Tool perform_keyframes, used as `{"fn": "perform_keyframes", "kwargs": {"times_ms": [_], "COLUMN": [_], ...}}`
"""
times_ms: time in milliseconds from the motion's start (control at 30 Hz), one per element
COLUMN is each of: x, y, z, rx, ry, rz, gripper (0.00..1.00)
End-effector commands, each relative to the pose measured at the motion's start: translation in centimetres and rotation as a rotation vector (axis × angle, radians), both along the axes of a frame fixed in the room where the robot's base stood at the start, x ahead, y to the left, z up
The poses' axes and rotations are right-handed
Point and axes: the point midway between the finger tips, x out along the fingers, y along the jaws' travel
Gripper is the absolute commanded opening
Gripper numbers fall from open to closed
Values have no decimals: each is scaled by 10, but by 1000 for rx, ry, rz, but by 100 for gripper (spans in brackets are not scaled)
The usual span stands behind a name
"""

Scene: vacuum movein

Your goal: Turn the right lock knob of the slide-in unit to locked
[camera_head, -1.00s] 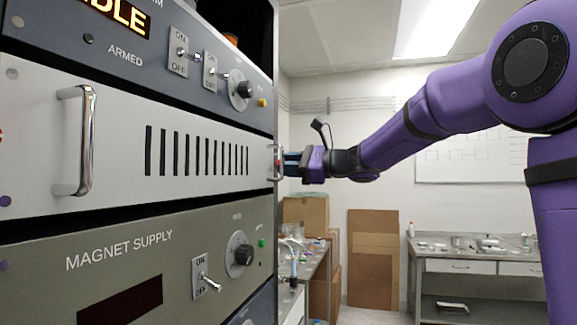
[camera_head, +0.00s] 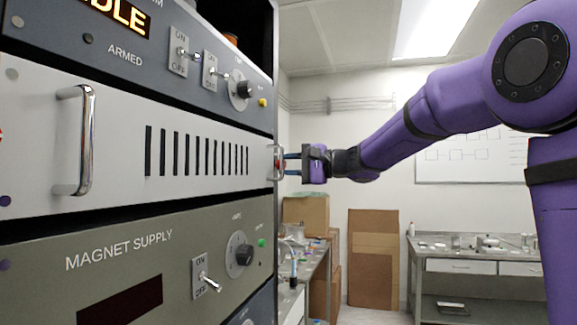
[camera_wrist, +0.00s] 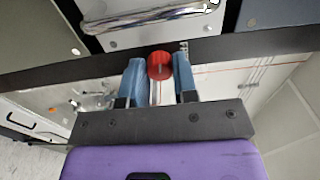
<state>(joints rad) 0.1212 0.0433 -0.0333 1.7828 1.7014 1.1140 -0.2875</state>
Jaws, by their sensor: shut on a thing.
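The slide-in unit (camera_head: 110,150) is the white panel with dark vent slots and a chrome handle at each end. Its right lock knob is red and sits at the panel's right end; it shows clearly in the wrist view (camera_wrist: 160,65) and only as a small bit of red in the head view (camera_head: 279,164). My gripper (camera_head: 287,165) reaches in from the right, its blue fingers one above the other in the head view. In the wrist view my gripper (camera_wrist: 160,73) has a finger on either side of the knob and is shut on it. The knob's pointer direction cannot be read.
The right chrome handle (camera_wrist: 150,17) lies close beside the knob. Cardboard boxes (camera_head: 305,212) and a workbench (camera_head: 470,262) stand behind.

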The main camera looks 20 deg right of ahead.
Motion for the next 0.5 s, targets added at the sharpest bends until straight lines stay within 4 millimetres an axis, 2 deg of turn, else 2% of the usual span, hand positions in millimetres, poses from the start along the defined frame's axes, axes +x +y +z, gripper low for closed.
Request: {"fn": "perform_keyframes", "kwargs": {"times_ms": [500], "x": [0], "y": [0], "z": [-1], "rx": [-119], "ry": [-161], "rz": [1], "gripper": [3]}}
